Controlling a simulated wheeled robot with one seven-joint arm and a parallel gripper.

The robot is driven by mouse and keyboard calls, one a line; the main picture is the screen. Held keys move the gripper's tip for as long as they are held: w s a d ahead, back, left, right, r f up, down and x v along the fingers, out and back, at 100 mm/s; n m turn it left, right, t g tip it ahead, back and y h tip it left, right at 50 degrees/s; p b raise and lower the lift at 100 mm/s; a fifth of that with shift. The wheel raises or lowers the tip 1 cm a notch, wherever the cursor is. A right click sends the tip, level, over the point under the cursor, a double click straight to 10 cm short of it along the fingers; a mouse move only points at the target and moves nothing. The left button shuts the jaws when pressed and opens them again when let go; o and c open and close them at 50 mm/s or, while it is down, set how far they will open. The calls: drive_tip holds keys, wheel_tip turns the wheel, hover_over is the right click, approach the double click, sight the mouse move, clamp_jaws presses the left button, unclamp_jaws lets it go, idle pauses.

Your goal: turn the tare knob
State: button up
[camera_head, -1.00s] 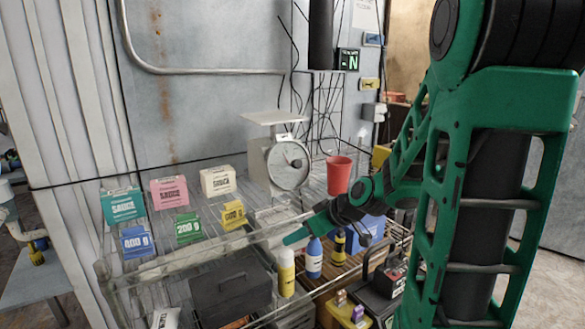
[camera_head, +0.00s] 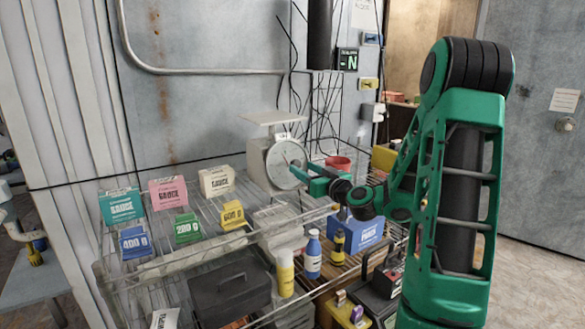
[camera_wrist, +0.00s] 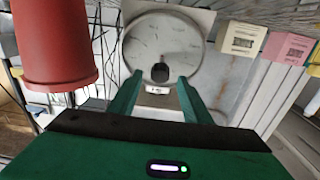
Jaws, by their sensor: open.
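The white kitchen scale (camera_head: 275,160) stands on the wire shelf, its round dial facing me. In the wrist view the dial (camera_wrist: 150,42) fills the upper middle. A dark round knob (camera_wrist: 160,72) shows on the dial face. My gripper (camera_wrist: 160,79) is open and empty, with its green fingers to either side of the knob in the picture; I cannot tell whether they touch it. In the head view my gripper (camera_head: 298,174) is at the lower right of the dial and covers part of it, and the knob is not clear there.
A red cup (camera_head: 339,163) stands right of the scale, close beside my gripper; it is large in the wrist view (camera_wrist: 55,45). Bottles (camera_head: 313,257) stand below my arm.

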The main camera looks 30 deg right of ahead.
sight(297, 165)
drive_tip(key=shift+w, duration=2.7)
drive_tip(key=shift+c, duration=0.4)
drive_tip(key=c, duration=1)
drive_tip(key=shift+a, duration=0.35)
drive_tip(key=shift+d, duration=0.25)
